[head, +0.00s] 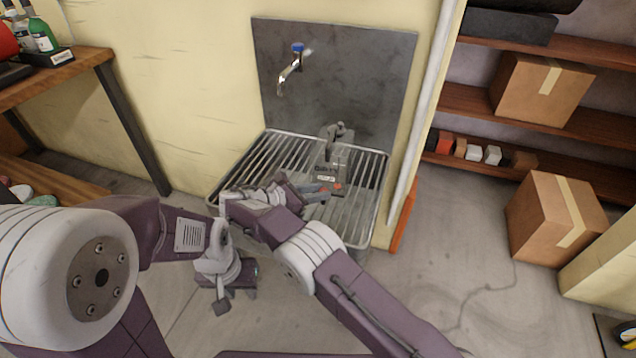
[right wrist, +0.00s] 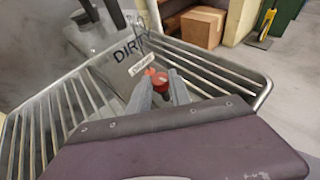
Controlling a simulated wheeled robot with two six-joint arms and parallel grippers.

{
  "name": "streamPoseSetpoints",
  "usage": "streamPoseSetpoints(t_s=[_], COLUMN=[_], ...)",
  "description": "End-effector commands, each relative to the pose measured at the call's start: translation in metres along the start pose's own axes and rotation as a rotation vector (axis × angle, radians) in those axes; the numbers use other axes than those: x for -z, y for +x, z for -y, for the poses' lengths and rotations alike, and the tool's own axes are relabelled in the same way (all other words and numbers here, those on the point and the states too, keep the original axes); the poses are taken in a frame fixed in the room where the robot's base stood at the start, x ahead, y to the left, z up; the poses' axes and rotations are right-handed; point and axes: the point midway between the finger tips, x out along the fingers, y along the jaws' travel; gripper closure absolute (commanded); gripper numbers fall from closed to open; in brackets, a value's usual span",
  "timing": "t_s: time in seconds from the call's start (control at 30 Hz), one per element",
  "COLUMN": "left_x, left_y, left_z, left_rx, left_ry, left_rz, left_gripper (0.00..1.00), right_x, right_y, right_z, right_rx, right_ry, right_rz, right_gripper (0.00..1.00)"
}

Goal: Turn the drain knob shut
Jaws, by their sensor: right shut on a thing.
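The red drain knob (right wrist: 160,82) sits low on the front of a grey tank (right wrist: 112,58) marked "DIRTY", just below a small white label. In the head view the knob (head: 337,186) is a small red spot beside my right gripper's tips. My right gripper (right wrist: 160,92) has one grey finger on each side of the knob and is shut on it; (head: 322,190) marks it in the head view. The knob's exact angle is hard to read. My left gripper (head: 237,297) hangs empty over the floor, its fingers apart.
The tank stands on a slatted metal rack (head: 268,150) against a grey splash panel (head: 340,75). A tap (head: 290,72) with a blue top is above. Shelves with a cardboard box (head: 540,90) are at right. Another box (head: 555,218) stands on the floor.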

Motion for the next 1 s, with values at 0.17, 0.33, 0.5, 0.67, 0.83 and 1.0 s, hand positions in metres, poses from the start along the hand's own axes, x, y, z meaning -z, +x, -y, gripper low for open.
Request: streamPoseSetpoints(t_s=[0.17, 0.33, 0.5, 0.67, 0.83, 1.0], left_x=[0.0008, 0.0010, 0.0009, 0.0009, 0.0010, 0.0010], left_y=[-0.0080, -0.0093, -0.0090, -0.0090, -0.0090, -0.0093], left_z=[-0.0002, -0.0002, -0.0002, -0.0002, -0.0002, -0.0002], left_rx=[0.000, 0.000, 0.000, 0.000, 0.000, 0.000], left_ry=[0.000, 0.000, 0.000, 0.000, 0.000, 0.000], left_rz=[0.000, 0.000, 0.000, 0.000, 0.000, 0.000], left_gripper=[0.66, 0.66, 0.66, 0.66, 0.66, 0.66], right_x=[-0.0009, 0.0001, 0.0009, 0.0010, 0.0010, 0.0007], right_y=[-0.0002, 0.0000, 0.0002, 0.0002, 0.0001, 0.0000], right_z=[0.0007, 0.0016, 0.0018, 0.0017, 0.0016, 0.0016], right_rx=[0.028, 0.039, 0.040, 0.040, 0.039, 0.039], right_ry=[0.012, 0.015, 0.015, 0.014, 0.014, 0.015], right_rz=[-0.001, -0.003, -0.004, -0.004, -0.005, -0.005], right_gripper=[1.00, 1.00, 1.00, 1.00, 0.66, 0.66])
